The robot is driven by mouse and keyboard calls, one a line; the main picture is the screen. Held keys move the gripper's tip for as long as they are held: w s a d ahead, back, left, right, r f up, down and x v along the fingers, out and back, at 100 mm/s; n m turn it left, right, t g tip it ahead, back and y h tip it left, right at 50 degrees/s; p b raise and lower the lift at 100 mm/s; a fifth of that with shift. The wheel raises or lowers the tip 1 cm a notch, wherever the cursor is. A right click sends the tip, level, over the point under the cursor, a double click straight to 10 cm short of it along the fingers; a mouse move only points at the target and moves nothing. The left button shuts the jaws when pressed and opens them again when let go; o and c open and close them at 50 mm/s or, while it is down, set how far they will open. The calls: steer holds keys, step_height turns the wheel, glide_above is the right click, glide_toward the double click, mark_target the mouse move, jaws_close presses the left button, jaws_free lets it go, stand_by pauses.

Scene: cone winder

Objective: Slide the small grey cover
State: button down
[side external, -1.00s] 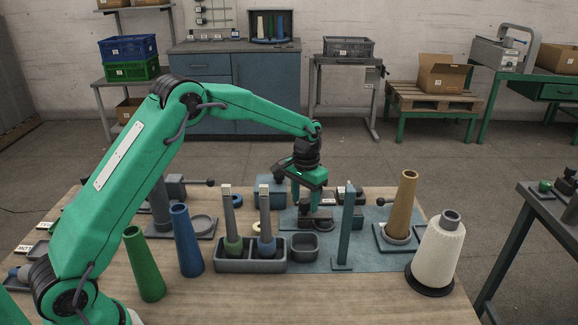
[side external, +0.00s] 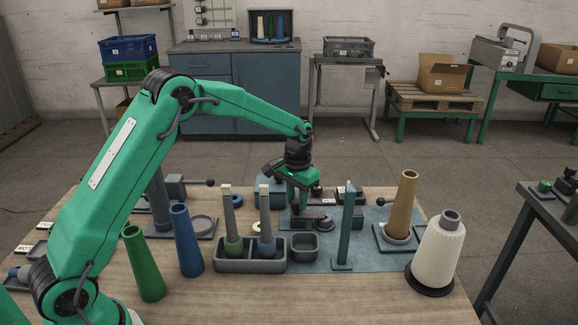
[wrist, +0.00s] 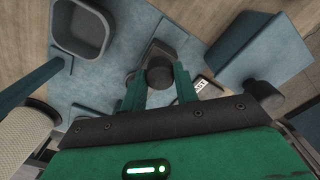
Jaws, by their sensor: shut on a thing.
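The small grey cover (wrist: 170,32) shows in the wrist view as a plate with a dark round knob (wrist: 158,73) on it. My gripper (wrist: 158,87) has its two green fingers on either side of the knob and is shut on it. In the side view my gripper (side external: 303,208) points down at the blue-grey base plate behind the small grey bin (side external: 303,246). The cover is small and partly hidden by the fingers there. I cannot tell how far it lies over any opening beneath it.
A blue-grey post (side external: 346,232) stands at the right front of my gripper. A tan cone (side external: 405,200) and a white yarn cone (side external: 439,250) stand to the right. A blue-grey block (wrist: 262,45) lies close in the wrist view.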

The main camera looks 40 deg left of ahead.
steer(key=shift+s+a, duration=1.25)
steer(key=c, duration=1.1)
jaws_free()
steer(key=shift+o, duration=0.2)
steer(key=shift+r, duration=0.1)
step_height(320, 180, up, 8)
